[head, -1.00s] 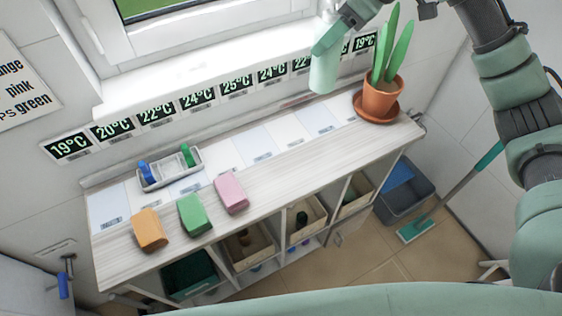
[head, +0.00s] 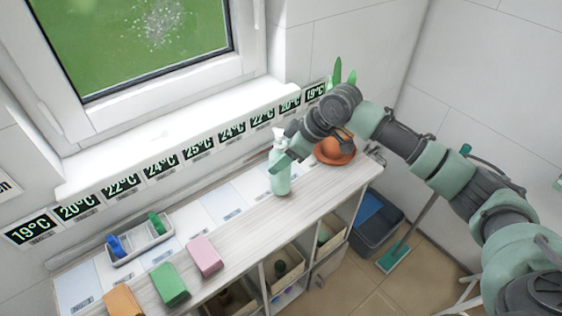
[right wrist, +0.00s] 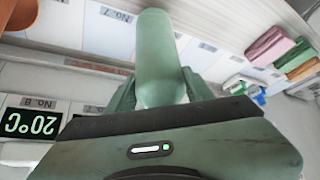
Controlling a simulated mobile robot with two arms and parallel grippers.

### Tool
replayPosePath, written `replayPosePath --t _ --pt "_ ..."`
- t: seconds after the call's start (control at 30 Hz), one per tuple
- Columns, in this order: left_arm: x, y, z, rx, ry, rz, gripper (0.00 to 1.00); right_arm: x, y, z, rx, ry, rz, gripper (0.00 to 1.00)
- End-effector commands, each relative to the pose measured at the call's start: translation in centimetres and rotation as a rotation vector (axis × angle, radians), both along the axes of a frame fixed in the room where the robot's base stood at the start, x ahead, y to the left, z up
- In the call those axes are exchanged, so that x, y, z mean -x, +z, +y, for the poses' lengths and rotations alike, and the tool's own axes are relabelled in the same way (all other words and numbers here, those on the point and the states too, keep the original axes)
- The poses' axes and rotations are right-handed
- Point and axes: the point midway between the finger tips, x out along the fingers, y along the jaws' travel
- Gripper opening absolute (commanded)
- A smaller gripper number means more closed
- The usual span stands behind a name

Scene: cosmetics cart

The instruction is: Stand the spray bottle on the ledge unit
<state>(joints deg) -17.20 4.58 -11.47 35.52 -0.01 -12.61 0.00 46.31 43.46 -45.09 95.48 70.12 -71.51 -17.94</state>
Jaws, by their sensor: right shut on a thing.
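The spray bottle (head: 280,178) is pale green with a white spray head. In the head view it is upright above the unit's top, right of the middle. My right gripper (head: 287,158) is shut on its body. The right wrist view shows the bottle (right wrist: 160,60) between the two fingers of the gripper (right wrist: 160,92). I cannot tell whether its base touches the top. The ledge unit (head: 248,229) has a pale wooden top with a row of white labelled panels along its back. My left gripper is not in view.
A pink block (head: 205,257), a green block (head: 170,285) and an orange block (head: 123,302) lie at the left. A grey tray (head: 143,245) stands behind them. A potted plant (head: 335,152) is at the right end, partly hidden by my arm. Temperature signs line the wall.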

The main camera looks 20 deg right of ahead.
Motion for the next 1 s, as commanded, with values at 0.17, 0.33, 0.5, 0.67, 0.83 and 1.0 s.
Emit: replayPosePath --t 0.17,0.33,0.5,0.67,0.83,1.0 --pt "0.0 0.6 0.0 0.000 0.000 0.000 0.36 0.0 -2.0 0.1 -0.002 0.000 0.000 0.00" --pt "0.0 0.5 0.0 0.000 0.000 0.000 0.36 -0.1 -2.3 0.1 -0.002 0.000 -0.003 0.00" --pt "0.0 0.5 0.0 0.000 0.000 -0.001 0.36 -0.1 -2.4 0.1 -0.003 0.001 -0.003 0.00" --pt "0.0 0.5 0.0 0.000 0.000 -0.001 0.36 0.0 -2.6 0.0 -0.001 0.001 0.000 0.73" --pt "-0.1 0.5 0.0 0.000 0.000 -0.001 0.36 0.0 -2.6 0.0 0.000 0.001 0.001 0.73" --pt "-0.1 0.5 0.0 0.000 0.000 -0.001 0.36 0.0 -2.4 0.0 0.000 0.001 -0.001 0.73"
